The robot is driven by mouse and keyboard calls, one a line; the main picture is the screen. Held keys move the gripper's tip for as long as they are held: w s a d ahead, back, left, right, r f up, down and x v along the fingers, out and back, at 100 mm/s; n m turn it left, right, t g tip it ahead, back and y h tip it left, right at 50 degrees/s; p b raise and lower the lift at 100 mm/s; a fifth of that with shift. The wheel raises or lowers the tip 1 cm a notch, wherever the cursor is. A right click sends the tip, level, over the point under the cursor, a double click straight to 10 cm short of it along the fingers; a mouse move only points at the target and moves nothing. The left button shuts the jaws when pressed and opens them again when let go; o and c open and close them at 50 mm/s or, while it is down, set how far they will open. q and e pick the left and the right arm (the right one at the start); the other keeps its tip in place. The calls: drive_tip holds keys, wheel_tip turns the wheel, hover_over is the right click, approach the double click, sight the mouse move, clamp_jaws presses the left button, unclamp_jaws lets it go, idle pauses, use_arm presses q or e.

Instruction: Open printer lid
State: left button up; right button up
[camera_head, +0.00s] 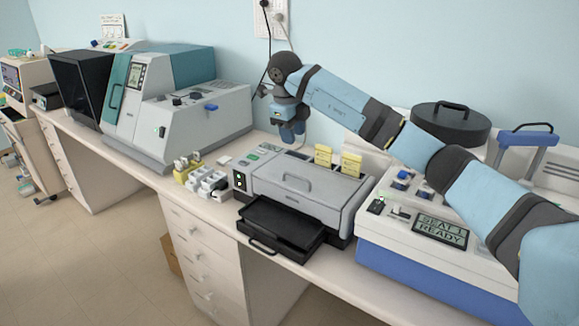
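The printer (318,208) is a grey box on the bench with a black tray (283,228) pulled out at its front. Its grey lid (265,178) has a raised handle (296,183) and looks shut. A dark panel with green lights is at its left front corner, and green marks show on the top left. My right gripper (292,136) points down above and behind the printer's back left part, apart from the handle. Its fingers are small and partly overlap, so I cannot tell whether they are open. My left gripper is not in view.
Yellow labelled blocks (338,160) stand at the printer's back right. A white rack of small items (205,182) is to its left, before a large grey and teal machine (190,110). A white and blue machine (400,248) reading "SEAT 1 READY" stands close on the right.

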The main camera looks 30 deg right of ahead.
approach(299, 177)
drive_tip(key=f, duration=0.2)
drive_tip(key=d+f+p, duration=0.1)
drive_tip(key=f, duration=0.5)
drive_tip(key=shift+w+d+p, duration=0.3)
drive_tip(key=shift+w, duration=0.05)
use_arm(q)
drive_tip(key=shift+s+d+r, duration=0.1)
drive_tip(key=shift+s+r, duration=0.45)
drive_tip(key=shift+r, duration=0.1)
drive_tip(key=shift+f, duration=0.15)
use_arm(e)
clamp_jaws()
